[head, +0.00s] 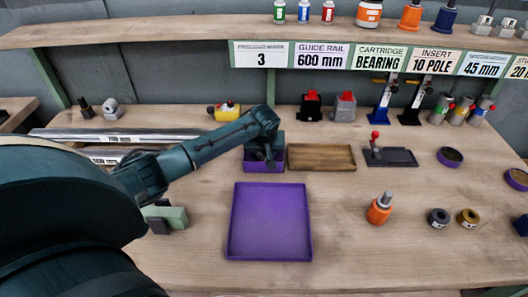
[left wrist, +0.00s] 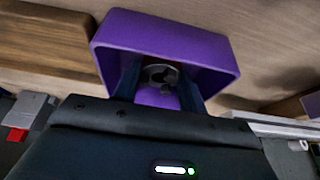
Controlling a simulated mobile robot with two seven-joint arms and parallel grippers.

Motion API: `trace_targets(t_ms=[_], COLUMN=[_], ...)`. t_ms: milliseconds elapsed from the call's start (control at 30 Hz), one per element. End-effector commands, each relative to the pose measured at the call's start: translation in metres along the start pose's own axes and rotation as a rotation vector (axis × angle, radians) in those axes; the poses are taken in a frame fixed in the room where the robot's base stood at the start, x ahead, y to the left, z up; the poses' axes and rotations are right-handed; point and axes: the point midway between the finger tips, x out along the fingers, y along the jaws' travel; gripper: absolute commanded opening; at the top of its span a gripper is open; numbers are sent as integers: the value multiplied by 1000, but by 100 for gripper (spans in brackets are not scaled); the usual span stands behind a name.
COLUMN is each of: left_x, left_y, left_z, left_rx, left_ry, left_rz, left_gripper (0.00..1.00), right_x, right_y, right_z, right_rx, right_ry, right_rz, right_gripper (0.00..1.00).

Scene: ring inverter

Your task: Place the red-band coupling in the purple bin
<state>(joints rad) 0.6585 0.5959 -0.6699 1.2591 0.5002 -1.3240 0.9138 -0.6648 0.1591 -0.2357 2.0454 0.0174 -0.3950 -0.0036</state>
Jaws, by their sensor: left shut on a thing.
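The small purple bin (head: 264,169) stands on the bench left of a wooden tray. It also shows in the left wrist view (left wrist: 200,50), with its opening around my fingers. My left gripper (head: 269,160) reaches down at the bin. In the left wrist view my left gripper (left wrist: 158,88) is shut on a small grey round part (left wrist: 159,73) with a dark hollow, seen end-on inside the bin's outline. My right gripper is not in view.
The wooden tray (head: 322,157) adjoins the bin on the right. A larger flat purple tray (head: 270,222) lies in front. A dark tray with a red-knobbed piece (head: 388,156) is farther right. The bench around the orange bottle (head: 380,208) is mostly clear.

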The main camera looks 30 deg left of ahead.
Motion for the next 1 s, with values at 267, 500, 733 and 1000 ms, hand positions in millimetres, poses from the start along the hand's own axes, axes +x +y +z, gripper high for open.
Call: trace_targets(t_ms=[267,500,733,1000], left_x=[2,2,-3,-52], left_y=[0,0,0,1], left_z=[1,1,-1,-2], left_rx=[0,0,0,1], left_ry=[0,0,2,4], left_rz=[1,0,1,4], left_gripper=[51,63,63,63], right_x=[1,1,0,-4], right_y=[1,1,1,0], right_z=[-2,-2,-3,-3], right_rx=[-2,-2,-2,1], right_ry=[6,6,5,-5], right_rz=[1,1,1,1], right_gripper=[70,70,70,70])
